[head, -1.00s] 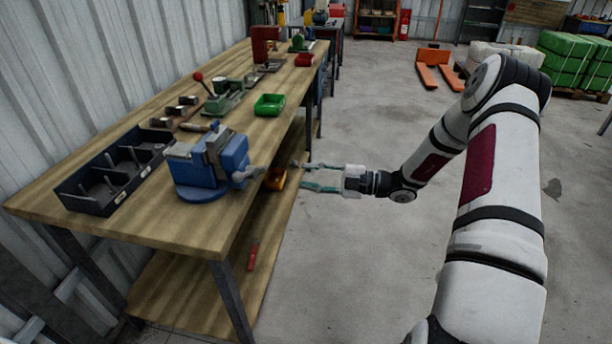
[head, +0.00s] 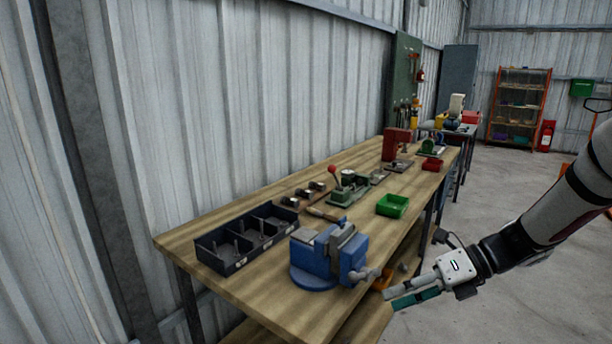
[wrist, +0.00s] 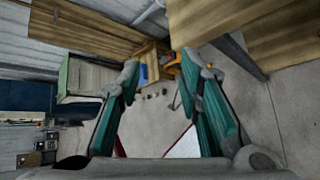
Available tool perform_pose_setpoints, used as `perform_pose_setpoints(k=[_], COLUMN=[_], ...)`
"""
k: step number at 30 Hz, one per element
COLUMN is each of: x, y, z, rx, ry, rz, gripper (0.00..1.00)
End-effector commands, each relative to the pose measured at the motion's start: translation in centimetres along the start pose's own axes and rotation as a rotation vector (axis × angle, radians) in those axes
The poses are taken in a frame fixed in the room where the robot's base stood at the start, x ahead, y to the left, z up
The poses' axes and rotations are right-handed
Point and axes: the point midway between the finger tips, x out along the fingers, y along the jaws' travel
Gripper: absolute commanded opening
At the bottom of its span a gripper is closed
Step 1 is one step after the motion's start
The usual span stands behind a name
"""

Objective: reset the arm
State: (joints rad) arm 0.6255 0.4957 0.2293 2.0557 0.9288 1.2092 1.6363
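My arm comes in from the right edge of the head view. My gripper (head: 412,291) hangs beside the front edge of the workbench (head: 262,296), out over the floor side, and points left. In the wrist view my gripper (wrist: 160,72) shows two teal-padded fingers standing apart. The gripper appears clear of the blue vise (head: 330,258) on the bench.
On the bench are a black divided tray (head: 246,262), a green bin (head: 392,206), a green lever tool (head: 346,190) and a red press (head: 396,145). An orange object (head: 383,280) sits below the bench edge. A corrugated wall is behind; open floor lies right.

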Motion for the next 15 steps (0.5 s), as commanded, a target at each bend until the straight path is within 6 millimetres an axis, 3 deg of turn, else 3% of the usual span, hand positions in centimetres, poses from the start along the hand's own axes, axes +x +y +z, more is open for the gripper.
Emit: perform_pose_setpoints(k=[1, 6, 15], x=[-0.1, -0.8, -3.5], y=[2.0, 7.0, 14.2], z=[-0.4, -2.7, -7.2], rx=[-0.121, -0.544, -1.275], ry=[0.057, 0.257, 0.623], rz=[-0.032, -0.109, -0.157], gripper=[0.33, 0.33, 0.33])
